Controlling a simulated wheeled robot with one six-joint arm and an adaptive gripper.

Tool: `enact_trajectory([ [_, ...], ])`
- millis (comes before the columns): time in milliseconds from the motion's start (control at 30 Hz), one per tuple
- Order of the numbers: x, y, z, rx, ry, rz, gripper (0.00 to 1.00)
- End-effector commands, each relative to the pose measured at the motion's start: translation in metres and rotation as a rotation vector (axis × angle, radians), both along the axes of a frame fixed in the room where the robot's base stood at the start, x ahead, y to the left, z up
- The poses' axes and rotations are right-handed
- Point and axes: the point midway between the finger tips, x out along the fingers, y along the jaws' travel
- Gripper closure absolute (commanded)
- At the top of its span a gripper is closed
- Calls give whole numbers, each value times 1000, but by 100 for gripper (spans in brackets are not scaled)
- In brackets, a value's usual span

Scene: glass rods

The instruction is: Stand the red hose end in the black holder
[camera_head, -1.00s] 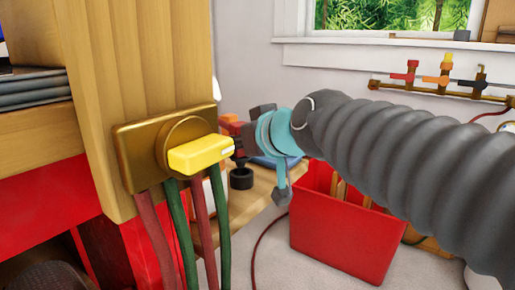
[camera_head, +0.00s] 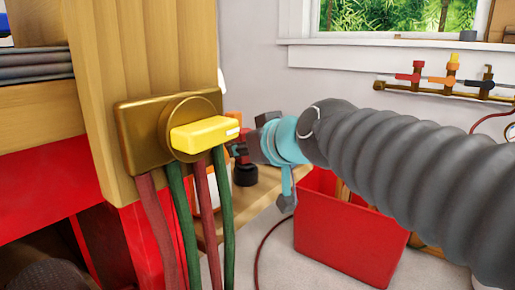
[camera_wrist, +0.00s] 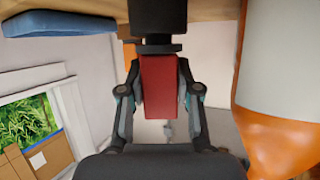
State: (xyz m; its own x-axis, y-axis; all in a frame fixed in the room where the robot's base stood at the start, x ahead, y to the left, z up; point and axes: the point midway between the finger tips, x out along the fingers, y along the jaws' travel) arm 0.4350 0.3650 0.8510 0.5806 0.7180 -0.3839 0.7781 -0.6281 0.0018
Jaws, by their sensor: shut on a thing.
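My gripper (camera_wrist: 155,85) is shut on the red hose end (camera_wrist: 160,85), a red block with a dark collar. The wrist picture is upside down, with the table at its top. The black holder (camera_wrist: 158,18) stands on the table, in line with the collar. The collar is at the holder's mouth; I cannot tell how deep the end sits. In the head view, the black holder (camera_head: 246,174) is below my gripper (camera_head: 246,147), partly hidden behind the yellow handle and my gripper.
An orange and white bottle (camera_wrist: 280,80) stands close beside my gripper. A blue object (camera_wrist: 58,24) lies on the table. In the head view, a brass plate with a yellow handle (camera_head: 203,133) and hanging hoses is at left. A red bin (camera_head: 345,235) is on the floor.

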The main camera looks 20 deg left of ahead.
Motion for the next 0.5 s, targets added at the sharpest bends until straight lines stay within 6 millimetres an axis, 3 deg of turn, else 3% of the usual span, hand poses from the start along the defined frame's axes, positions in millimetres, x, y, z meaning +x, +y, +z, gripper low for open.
enact_trajectory([
  [33,0,0,1,1,-1,0,100],
  [67,0,0,1,0,0,0,62],
  [133,0,0,1,0,0,0,45],
  [500,0,0,3,1,1,0,42],
])
